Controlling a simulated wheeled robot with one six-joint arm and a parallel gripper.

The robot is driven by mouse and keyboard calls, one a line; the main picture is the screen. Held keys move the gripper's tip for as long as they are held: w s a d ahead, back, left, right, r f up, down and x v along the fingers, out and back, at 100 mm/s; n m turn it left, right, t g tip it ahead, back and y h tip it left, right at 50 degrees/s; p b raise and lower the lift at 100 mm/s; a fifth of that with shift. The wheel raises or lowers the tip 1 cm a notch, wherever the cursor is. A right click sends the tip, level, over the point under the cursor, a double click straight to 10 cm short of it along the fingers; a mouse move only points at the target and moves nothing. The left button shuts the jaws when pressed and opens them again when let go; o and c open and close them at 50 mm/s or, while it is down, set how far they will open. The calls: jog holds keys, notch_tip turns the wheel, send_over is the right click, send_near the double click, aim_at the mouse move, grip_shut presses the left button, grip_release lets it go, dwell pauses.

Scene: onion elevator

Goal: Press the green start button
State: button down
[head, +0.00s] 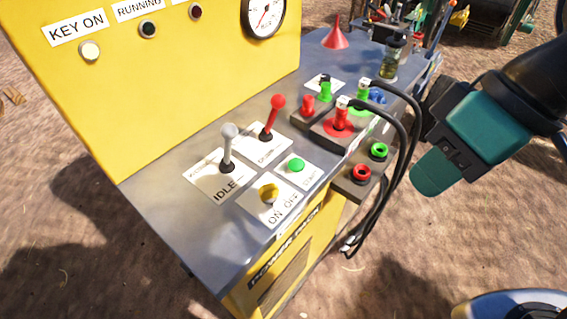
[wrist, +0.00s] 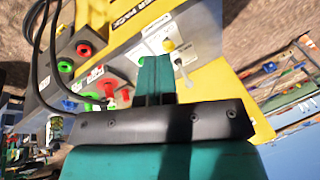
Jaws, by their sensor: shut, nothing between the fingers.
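The green start button (head: 296,164) is a small dome on a white label on the grey console top in the head view. In the wrist view a bit of the green button (wrist: 141,61) shows just left of the fingertips. My gripper (head: 431,175) is teal, shut and empty, to the right of the console and apart from the button. In the wrist view my gripper (wrist: 155,62) points toward the console, its shut fingers hiding part of the panel.
The yellow on/off knob (head: 268,193), a white-knobbed idle lever (head: 229,143) and a red-knobbed lever (head: 273,115) stand close to the button. Black hoses (head: 409,140) arch between the console and my gripper. A red funnel (head: 336,37) stands at the back.

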jog(key=shift+w, duration=0.1)
jog(key=m+t+y+p, duration=0.4)
jog(key=m+p, duration=1.2)
jog(key=m, duration=0.5)
send_over(296, 164)
notch_tip(296, 164, down, 11)
jog(key=shift+r, duration=0.2)
jog(key=shift+f, duration=0.1)
notch_tip(296, 164, down, 9)
jog(key=b, duration=0.7)
jog(key=shift+r, duration=0.2)
